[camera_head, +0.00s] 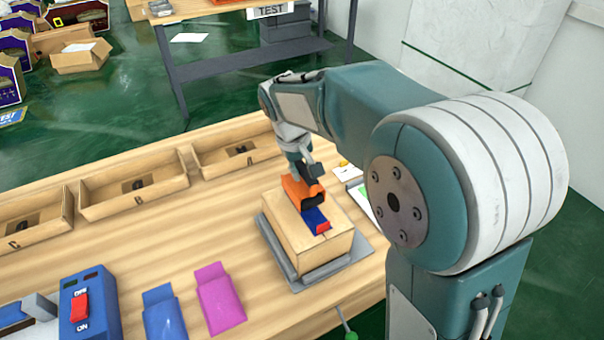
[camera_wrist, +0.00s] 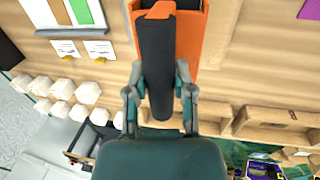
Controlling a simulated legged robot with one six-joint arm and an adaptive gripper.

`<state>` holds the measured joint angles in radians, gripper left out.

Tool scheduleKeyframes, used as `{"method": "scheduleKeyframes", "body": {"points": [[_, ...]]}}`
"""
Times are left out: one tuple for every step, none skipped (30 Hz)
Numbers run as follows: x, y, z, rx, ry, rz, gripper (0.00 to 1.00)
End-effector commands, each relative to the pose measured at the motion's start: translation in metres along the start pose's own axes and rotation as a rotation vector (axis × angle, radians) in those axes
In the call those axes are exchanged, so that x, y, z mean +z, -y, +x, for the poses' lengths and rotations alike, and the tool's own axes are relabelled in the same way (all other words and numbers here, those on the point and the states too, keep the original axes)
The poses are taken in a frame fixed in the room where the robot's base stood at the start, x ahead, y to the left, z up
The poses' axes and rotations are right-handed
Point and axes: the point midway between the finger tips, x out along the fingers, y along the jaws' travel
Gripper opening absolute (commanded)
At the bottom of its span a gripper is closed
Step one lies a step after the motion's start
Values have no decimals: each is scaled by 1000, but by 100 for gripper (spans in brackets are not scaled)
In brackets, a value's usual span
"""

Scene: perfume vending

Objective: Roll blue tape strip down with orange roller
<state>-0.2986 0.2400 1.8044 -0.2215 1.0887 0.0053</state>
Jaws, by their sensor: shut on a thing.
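A cardboard box (camera_head: 330,247) sits on a grey plate (camera_head: 352,256) on the wooden table. A blue tape strip (camera_head: 314,216) with a red end lies along the top of the box. The orange roller (camera_head: 297,190) is over the far part of the strip and hides it there; I cannot tell whether it touches the tape. My gripper (camera_head: 306,172) is shut on the roller. In the wrist view my gripper (camera_wrist: 158,98) has one finger on each side of the dark handle, with the roller's orange body (camera_wrist: 187,45) beyond it.
Wooden bins (camera_head: 134,203) line the table's back edge. A blue switch box (camera_head: 97,301), a blue pouch (camera_head: 163,313) and a magenta pouch (camera_head: 219,299) lie to the left. A green-handled tool (camera_head: 347,327) lies in front of the box. Bare table separates the pouches and plate.

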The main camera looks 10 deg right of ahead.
Motion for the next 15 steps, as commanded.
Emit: {"method": "scheduleKeyframes", "body": {"points": [[0,-1,-5,0,-5,1,0],[-1,-2,-7,0,-5,1,0],[-1,-2,-10,0,-4,1,0],[-1,-2,-11,0,-3,0,0],[-1,-3,-13,0,-3,0,0],[-1,-3,-16,0,-4,0,0],[-1,-4,-18,0,-4,0,0],[-1,-4,-20,0,-4,0,0],[0,-5,-23,0,-3,0,0],[0,-5,-25,0,-4,0,0],[0,-6,-27,0,-4,0,0],[0,-6,-29,0,-5,0,0],[-1,-6,-31,0,-4,0,0],[-1,-7,-33,0,-3,0,0],[-1,-7,-36,0,-3,1,0]]}}
